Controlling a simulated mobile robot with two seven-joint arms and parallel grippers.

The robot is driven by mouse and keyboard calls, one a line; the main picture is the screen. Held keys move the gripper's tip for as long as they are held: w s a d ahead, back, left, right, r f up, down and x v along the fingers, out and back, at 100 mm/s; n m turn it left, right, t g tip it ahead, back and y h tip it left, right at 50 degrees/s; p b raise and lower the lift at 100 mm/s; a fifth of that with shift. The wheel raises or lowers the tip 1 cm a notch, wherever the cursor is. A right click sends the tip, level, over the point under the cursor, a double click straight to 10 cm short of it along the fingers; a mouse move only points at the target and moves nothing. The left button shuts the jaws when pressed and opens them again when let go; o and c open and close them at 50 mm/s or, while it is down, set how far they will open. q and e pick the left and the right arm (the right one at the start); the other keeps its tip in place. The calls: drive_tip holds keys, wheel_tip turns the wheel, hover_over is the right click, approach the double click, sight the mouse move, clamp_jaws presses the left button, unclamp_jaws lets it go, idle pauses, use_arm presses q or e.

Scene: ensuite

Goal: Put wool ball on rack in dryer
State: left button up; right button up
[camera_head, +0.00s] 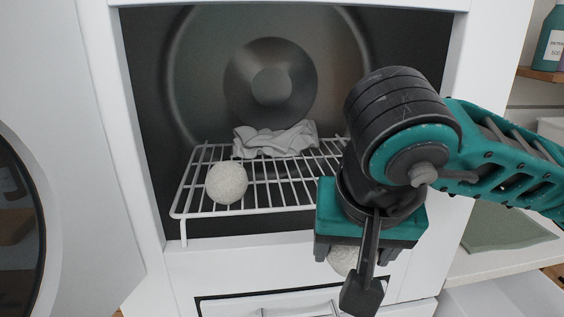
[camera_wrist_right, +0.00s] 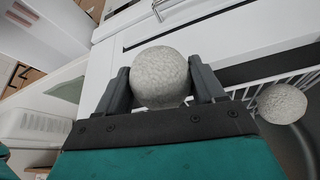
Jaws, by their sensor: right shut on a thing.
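My right gripper (camera_head: 355,262) is shut on a light grey wool ball (camera_head: 342,260), in front of the dryer opening and below the level of the rack. In the head view the gripper and wrist hide most of this ball; the right wrist view shows the held wool ball (camera_wrist_right: 160,77) between both fingers. The white wire rack (camera_head: 262,194) stands inside the open dryer (camera_head: 185,115). A second wool ball (camera_head: 227,182) rests on the rack's left side; it also shows in the right wrist view (camera_wrist_right: 282,103). My left gripper is not in view.
A crumpled grey cloth (camera_head: 275,140) lies at the back of the rack. The open dryer door (camera_head: 75,120) is at the left. A counter with a green cloth (camera_head: 508,226) and a shelf with a teal bottle (camera_head: 553,42) are at the right. The rack's front middle is bare.

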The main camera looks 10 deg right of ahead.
drive_tip(key=shift+m, duration=0.5)
drive_tip(key=v, duration=0.4)
drive_tip(key=shift+a, duration=0.25)
drive_tip(key=shift+w+r+g, duration=0.1)
drive_tip(key=shift+w+g, duration=0.15)
drive_tip(key=shift+g, duration=0.05)
drive_tip(key=w+d, duration=0.1)
drive_tip(key=w, duration=0.3)
drive_tip(key=w+d+p, duration=0.1)
drive_tip(key=w, duration=0.4)
drive_tip(key=w+d+p, duration=0.1)
drive_tip(key=w+d, duration=0.1)
drive_tip(key=w, duration=0.2)
drive_tip(key=shift+w+d, duration=0.1)
drive_tip(key=shift+w, duration=0.15)
drive_tip(key=w, duration=0.2)
drive_tip(key=shift+w+d, duration=0.3)
drive_tip(key=shift+d, duration=0.1)
drive_tip(key=shift+w+d+f+p, duration=0.1)
drive_tip(key=shift+w+f+p, duration=0.25)
drive_tip(key=shift+f, duration=0.35)
drive_tip(key=shift+s+f, duration=0.1)
drive_tip(key=shift+f, duration=0.1)
